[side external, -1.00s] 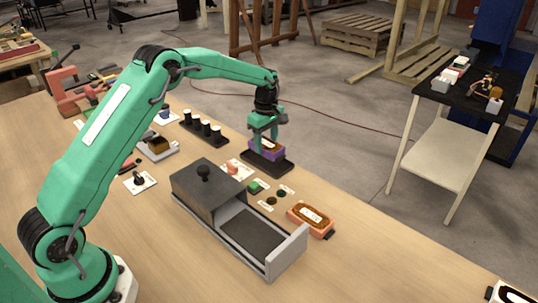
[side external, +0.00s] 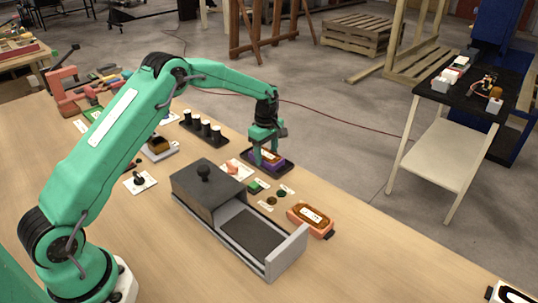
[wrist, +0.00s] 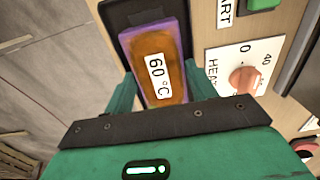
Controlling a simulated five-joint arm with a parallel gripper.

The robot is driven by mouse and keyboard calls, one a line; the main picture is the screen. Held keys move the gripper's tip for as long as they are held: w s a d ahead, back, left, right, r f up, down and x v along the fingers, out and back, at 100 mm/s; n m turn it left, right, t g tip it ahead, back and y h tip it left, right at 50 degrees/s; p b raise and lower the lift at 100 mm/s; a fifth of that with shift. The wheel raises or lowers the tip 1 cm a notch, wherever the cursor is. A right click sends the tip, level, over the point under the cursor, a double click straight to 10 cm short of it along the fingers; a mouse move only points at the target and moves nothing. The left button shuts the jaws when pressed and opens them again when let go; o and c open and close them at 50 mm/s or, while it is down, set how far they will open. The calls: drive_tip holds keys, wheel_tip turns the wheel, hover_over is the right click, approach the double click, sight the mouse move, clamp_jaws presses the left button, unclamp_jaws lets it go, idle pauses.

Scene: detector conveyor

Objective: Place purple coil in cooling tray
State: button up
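The purple coil (side external: 268,158) is a purple block with a brown, label-bearing top. It sits low within the black cooling tray (side external: 287,168). In the wrist view the purple coil (wrist: 157,80) shows a white "60 °C" label, and the tray's dark rim (wrist: 112,14) shows around its far end. My gripper (side external: 266,155) is directly above the coil with its green fingers down on either side of it. In the wrist view my gripper (wrist: 160,78) has both fingers close against the coil's sides. The coil's near end is hidden behind my gripper body.
A grey box (side external: 225,195) with a black knob and open drawer stands in front. An orange coil (side external: 310,219) lies to its right. A heat dial (wrist: 243,80) and green button (side external: 257,187) are near the tray. Black cylinders (side external: 204,127) stand in a rack to the left.

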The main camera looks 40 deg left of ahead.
sight(266, 154)
drive_tip(key=shift+o, duration=1.3)
drive_tip(key=shift+r, duration=0.1)
wheel_tip(266, 154, up, 12)
drive_tip(key=shift+r, duration=0.2)
